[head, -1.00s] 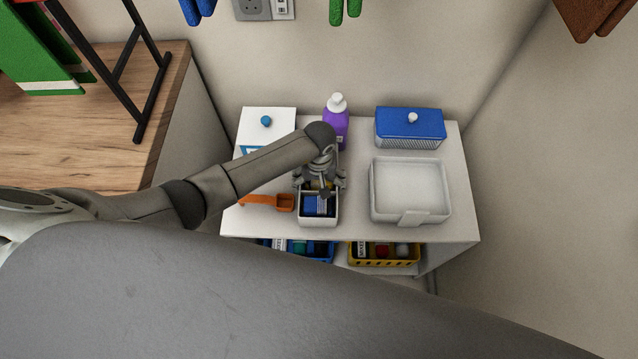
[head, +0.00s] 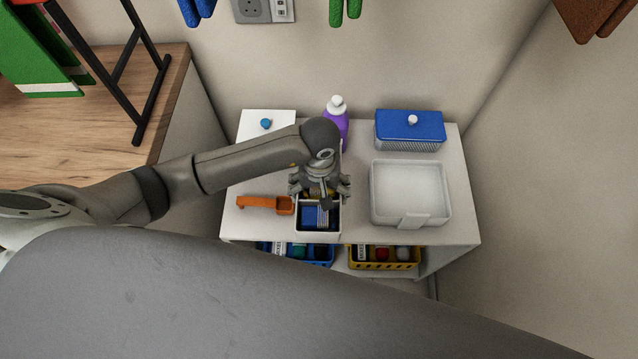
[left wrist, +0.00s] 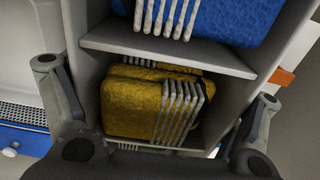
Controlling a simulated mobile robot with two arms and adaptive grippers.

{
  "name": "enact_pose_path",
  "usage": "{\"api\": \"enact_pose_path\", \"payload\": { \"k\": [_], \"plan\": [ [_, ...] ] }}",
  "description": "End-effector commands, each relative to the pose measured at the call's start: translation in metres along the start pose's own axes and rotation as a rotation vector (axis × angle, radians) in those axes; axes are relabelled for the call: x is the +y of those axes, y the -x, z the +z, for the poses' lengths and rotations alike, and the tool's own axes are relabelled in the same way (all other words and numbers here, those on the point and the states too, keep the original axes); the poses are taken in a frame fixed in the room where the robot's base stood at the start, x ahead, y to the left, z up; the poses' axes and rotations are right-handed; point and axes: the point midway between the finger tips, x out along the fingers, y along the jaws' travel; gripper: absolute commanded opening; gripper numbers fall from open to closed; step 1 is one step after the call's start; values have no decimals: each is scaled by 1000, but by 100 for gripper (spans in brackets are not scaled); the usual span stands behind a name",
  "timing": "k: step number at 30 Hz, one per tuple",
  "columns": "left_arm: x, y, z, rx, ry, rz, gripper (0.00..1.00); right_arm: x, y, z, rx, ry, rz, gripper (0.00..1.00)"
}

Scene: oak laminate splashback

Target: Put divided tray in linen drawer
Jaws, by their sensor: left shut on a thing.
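The divided tray (head: 318,235) is a small white box with blue, grey-striped and yellow contents in its compartments. My left gripper (head: 320,188) is shut on it from the back, and the tray appears raised a little above the white unit's top. In the left wrist view a pale divider (left wrist: 165,52) separates blue contents from yellow, with a finger at each side of the tray. A white shallow open box with a front tab (head: 412,220) stands to the right and looks empty; I cannot tell if it is the linen drawer. My right gripper is not in view.
A blue lidded box (head: 409,130), a purple bottle (head: 337,125) and a white lidded box (head: 265,118) stand behind. An orange scoop (head: 263,204) lies left of the tray. Blue (head: 312,262) and yellow (head: 383,264) baskets sit on the shelf below. A wooden counter (head: 90,130) is at left.

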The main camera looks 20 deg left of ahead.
Motion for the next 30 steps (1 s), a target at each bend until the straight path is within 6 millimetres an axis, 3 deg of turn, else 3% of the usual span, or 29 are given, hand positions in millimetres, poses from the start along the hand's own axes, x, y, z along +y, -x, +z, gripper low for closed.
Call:
{"api": "enact_pose_path", "payload": {
  "k": [3, 12, 18, 30],
  "plan": [
    [2, 8, 27, -1, -7, 1, 59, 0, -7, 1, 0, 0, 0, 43],
    [4, 28, 70, -2, -3, 1, 59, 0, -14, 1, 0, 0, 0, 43],
    [4, 34, 80, -2, -1, -1, 59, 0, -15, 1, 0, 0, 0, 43],
    [4, 34, 81, -2, 0, -1, 59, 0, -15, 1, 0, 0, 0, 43]
  ]
}}
